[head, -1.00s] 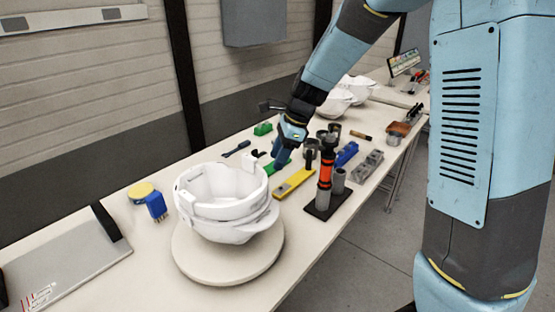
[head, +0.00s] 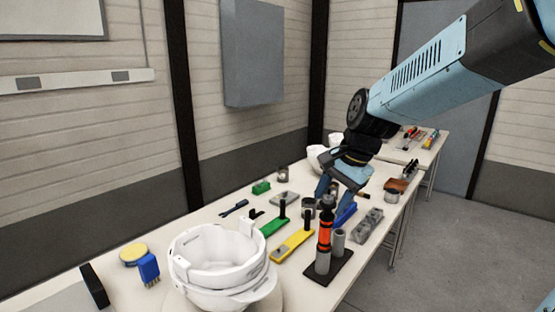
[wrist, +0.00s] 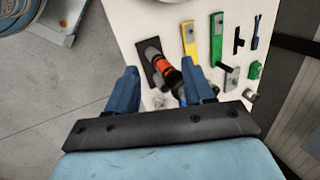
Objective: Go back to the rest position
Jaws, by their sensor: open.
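My gripper (head: 335,198) is open and empty in the head view. It hangs over the far half of the workbench, near the blue block (head: 345,215). In the wrist view my gripper (wrist: 163,88) shows two blue fingers spread apart, with nothing held between them. Beyond the fingers an orange and black cylindrical tool (wrist: 163,66) stands on its dark base. The same tool (head: 324,236) stands upright in the head view, nearer than my gripper.
White helmet shells (head: 220,262) sit stacked on a round turntable in front. A yellow tool (head: 292,244), a green tool (head: 274,226), a blue brush (head: 149,267) and grey blocks (head: 367,222) lie on the workbench (head: 205,220). Open floor (head: 455,230) is at the right.

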